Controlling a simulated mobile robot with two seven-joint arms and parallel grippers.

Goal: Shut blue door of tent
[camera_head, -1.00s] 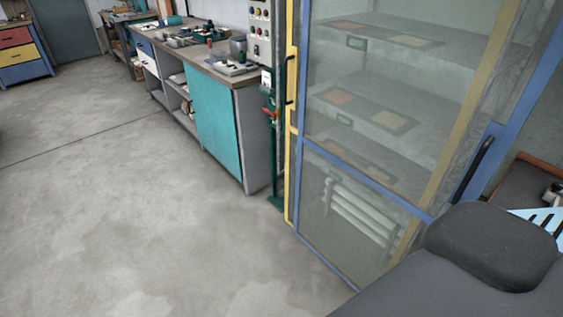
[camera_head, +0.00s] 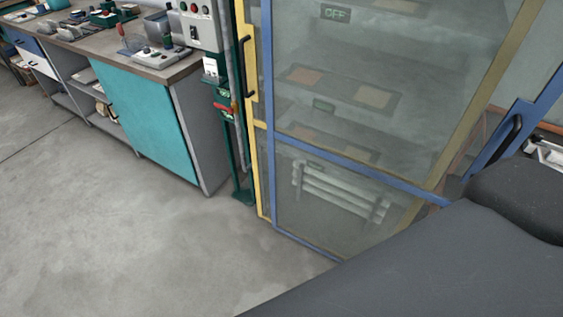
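The tent's blue door (camera_head: 355,171) has a blue frame with clear panels and fills the right of the head view. Its right upright carries a black handle (camera_head: 511,136). That upright stands apart from a yellow post (camera_head: 486,98) seen to its left, so the door looks open; how far I cannot tell. A narrow yellow-framed part (camera_head: 252,100) with its own black handle is at the door's left edge. My dark grey arm covers the lower right and hides the door's lower right corner. Neither gripper is in view.
Inside the tent are shelves with panels and a white rack (camera_head: 340,190). To the left stand a green post (camera_head: 240,190), a control box (camera_head: 197,25) and a workbench with a teal cabinet door (camera_head: 142,112). The grey floor (camera_head: 110,240) at left is clear.

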